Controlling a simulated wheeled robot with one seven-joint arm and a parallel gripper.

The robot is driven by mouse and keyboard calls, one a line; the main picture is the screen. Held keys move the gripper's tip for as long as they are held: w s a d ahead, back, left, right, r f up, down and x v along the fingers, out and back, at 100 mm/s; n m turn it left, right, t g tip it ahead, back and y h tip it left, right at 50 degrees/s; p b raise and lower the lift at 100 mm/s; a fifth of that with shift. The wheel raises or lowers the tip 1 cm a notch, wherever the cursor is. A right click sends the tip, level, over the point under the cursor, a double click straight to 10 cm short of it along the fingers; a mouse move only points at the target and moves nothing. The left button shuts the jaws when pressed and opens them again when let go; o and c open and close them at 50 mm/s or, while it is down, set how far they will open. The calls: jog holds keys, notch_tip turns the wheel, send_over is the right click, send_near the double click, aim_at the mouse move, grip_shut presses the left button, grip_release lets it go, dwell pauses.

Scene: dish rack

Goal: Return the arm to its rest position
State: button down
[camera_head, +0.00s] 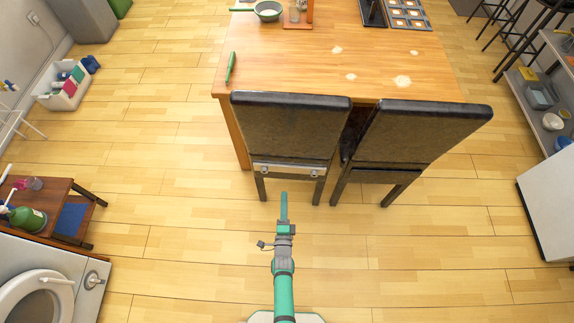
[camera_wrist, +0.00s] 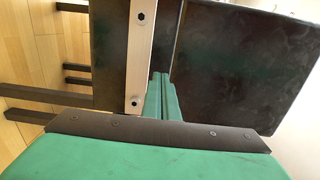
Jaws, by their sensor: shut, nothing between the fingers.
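My green arm reaches forward from the bottom middle of the head view. My gripper (camera_head: 284,206) is at its end, over the floor in front of the two dark chairs. In the wrist view my gripper's green fingers (camera_wrist: 163,98) are together with nothing between them. They point toward the dark back of a chair (camera_wrist: 110,60), which has a light metal strip with bolts. I cannot tell whether the fingertips touch the chair.
The left chair (camera_head: 290,125) and right chair (camera_head: 420,130) stand at the wooden table (camera_head: 300,60). A green utensil (camera_head: 231,67) lies on the table's left. Floor around my arm is clear.

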jog(key=s+d+r+n+g, duration=0.1)
jog(key=s+r+n, duration=0.35)
jog(key=s, duration=0.45)
jog(key=s+d+r+n, duration=0.1)
jog(key=s+r+n, duration=0.35)
jog(key=s, duration=0.55)
jog(key=s+r+n, duration=0.4)
jog(key=s+r, duration=0.2)
jog(key=r, duration=0.5)
jog(key=s+r+n+g, duration=0.1)
jog(key=s+r+n, duration=0.3)
jog(key=r, duration=0.7)
jog(key=shift+s+d+r+n+g+h, duration=0.2)
jog(key=shift+s+d+n+g+h, duration=0.15)
jog(key=shift+s, duration=0.55)
